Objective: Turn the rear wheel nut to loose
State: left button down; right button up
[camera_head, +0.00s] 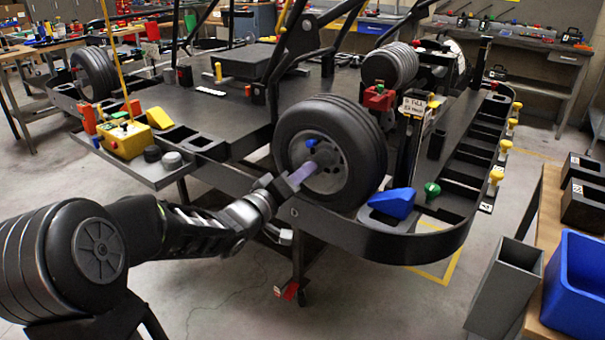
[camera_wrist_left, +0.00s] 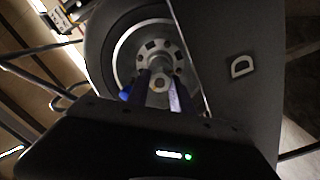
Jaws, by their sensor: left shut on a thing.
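The rear wheel (camera_head: 328,150) stands upright at the near side of the dark kart stand, with a black tyre and a grey hub. My left gripper (camera_head: 303,176) reaches the hub from the lower left. In the left wrist view the wheel hub (camera_wrist_left: 158,50) has a ring of holes around its centre. The wheel nut (camera_wrist_left: 160,82) sits at the hub centre, between the two fingers of my left gripper (camera_wrist_left: 160,92). The fingers are shut on it and partly hide it. A small blue part (camera_head: 310,143) shows beside the hub. My right gripper is not in view.
A blue wedge (camera_head: 393,203) and a green knob (camera_head: 432,190) lie right of the wheel on the stand. A yellow box (camera_head: 125,140) stands on a left side shelf. A blue bin (camera_head: 575,285) and a grey bin (camera_head: 505,285) are at the lower right. Floor is clear in front.

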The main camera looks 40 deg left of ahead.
pick_arm(q)
jog(key=c, duration=1.1)
grip_release()
jog(key=s, duration=0.7)
jog(key=shift+s+d+p, duration=0.1)
jog(key=shift+s+p, duration=0.25)
jog(key=shift+s, duration=0.05)
jog(key=shift+f, duration=0.1)
